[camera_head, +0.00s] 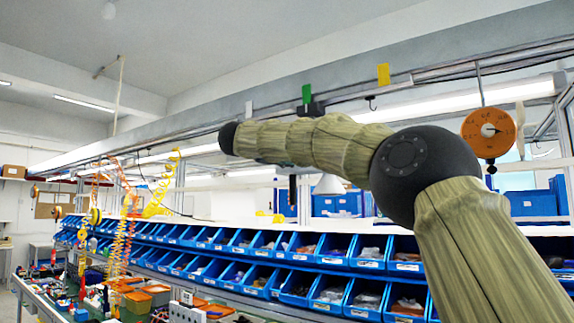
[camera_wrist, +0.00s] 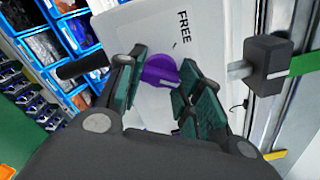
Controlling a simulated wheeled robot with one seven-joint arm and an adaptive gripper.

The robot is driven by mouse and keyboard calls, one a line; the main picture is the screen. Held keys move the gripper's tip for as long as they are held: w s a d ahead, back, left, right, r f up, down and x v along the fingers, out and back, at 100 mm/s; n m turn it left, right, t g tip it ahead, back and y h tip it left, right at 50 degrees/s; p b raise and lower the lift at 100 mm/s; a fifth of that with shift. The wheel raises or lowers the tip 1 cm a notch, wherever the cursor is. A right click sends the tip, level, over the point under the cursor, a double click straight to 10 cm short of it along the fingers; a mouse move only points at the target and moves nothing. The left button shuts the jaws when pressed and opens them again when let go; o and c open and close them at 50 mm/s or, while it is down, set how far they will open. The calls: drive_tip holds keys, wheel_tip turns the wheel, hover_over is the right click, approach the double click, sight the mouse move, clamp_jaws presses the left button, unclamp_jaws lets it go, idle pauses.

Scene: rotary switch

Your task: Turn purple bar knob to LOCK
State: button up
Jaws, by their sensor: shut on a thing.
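The purple bar knob (camera_wrist: 160,68) sits on a white panel (camera_wrist: 216,28) in the wrist view. My gripper (camera_wrist: 164,72) has its green-padded fingers on either side of the knob and is shut on it. The word FREE is printed on the panel beyond the knob, turned sideways in the picture. No LOCK mark can be read; much of the panel is hidden behind my fingers and gripper body. In the head view neither the knob nor my gripper can be made out.
A dark block (camera_wrist: 268,62) with a green strip stands beside the panel's right edge, by a metal rail. Blue bins (camera_wrist: 70,35) lie at the left. In the head view, rows of blue bins (camera_head: 330,290) line the bench, with an orange disc (camera_head: 488,132) at right.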

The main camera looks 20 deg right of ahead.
drive_tip(key=shift+f+m+b, duration=0.1)
drive_tip(key=shift+m+b, duration=0.65)
drive_tip(key=shift+m, duration=0.35)
drive_tip(key=o, duration=1)
drive_tip(key=shift+a, duration=0.1)
drive_tip(key=v, duration=1.2)
